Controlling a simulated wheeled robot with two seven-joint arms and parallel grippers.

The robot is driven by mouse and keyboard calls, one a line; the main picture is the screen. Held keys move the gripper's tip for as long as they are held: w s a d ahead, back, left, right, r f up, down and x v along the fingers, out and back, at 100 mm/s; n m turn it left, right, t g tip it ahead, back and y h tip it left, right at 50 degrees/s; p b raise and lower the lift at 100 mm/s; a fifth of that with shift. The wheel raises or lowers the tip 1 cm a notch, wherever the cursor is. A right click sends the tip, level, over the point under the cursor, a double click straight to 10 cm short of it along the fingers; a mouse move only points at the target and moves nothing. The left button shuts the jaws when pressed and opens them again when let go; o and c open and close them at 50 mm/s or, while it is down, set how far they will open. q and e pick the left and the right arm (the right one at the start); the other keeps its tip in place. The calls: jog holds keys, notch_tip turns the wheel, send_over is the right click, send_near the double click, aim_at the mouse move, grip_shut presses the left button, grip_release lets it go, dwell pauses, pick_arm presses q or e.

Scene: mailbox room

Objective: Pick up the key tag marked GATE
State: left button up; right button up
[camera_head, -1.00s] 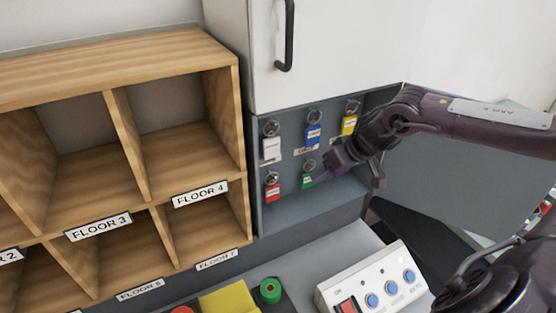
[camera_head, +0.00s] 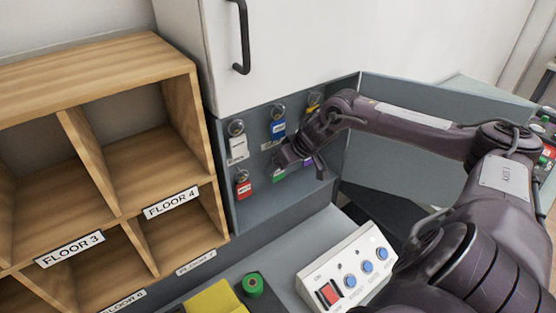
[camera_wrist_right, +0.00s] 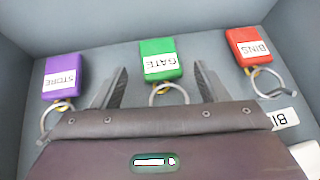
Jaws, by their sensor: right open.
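The green key tag marked GATE (camera_wrist_right: 160,58) hangs by a metal ring in the right wrist view, its lettering upside down there. In the head view only a green sliver of it (camera_head: 279,175) shows past my gripper. My right gripper (camera_head: 289,168) is open in front of the key panel. In the right wrist view its two fingers (camera_wrist_right: 161,76) lie on either side of the GATE tag, with a gap to each edge. I cannot tell how far along the tag they reach. My left gripper is not in view.
The purple STORE tag (camera_wrist_right: 64,76) and red BINS tag (camera_wrist_right: 246,47) hang on either side. White (camera_head: 238,149), blue (camera_head: 278,128) and yellow (camera_head: 313,99) tags hang above, inside the grey cabinet (camera_head: 255,216). A button box (camera_head: 347,268) stands below; wooden pigeonholes (camera_head: 150,160) are left.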

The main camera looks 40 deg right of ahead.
jog(key=shift+x, duration=0.75)
jog(key=c, duration=1.3)
